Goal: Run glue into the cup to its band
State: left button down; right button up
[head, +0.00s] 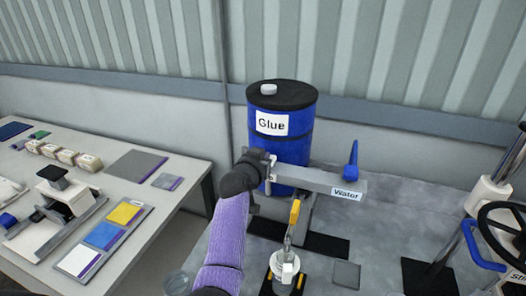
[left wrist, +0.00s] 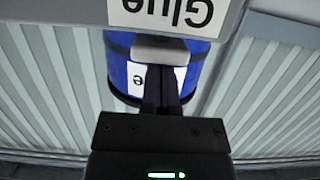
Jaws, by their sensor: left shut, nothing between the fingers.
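A blue glue drum (head: 283,146) with a black lid and a white "Glue" label stands behind the grey bench. A grey bar (head: 318,180) runs in front of it, with a "Water" label and a blue lever (head: 351,160) at its right end. A yellow handle (head: 295,211) hangs below the bar. My left gripper (head: 268,165) is shut and empty at the bar's left end, in front of the drum. In the left wrist view its fingers (left wrist: 161,82) are together before the drum (left wrist: 122,75). A pale vessel (head: 285,268) stands below the handle; I cannot tell its band or fill.
A left table (head: 150,205) holds coloured cards and several small boxes. A machine with a black wheel (head: 505,235) stands at the right. The bench between is partly clear.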

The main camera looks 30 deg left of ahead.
pick_arm(q)
jog(key=shift+f, duration=0.15)
dwell(0.5)
jog(key=s+d+r+p, duration=0.2)
jog(key=s+r+p, duration=0.3)
jog(key=s, duration=0.4)
jog(key=shift+s+d+r, duration=0.15)
jog(key=shift+s+r, duration=0.1)
jog(key=shift+r, duration=0.65)
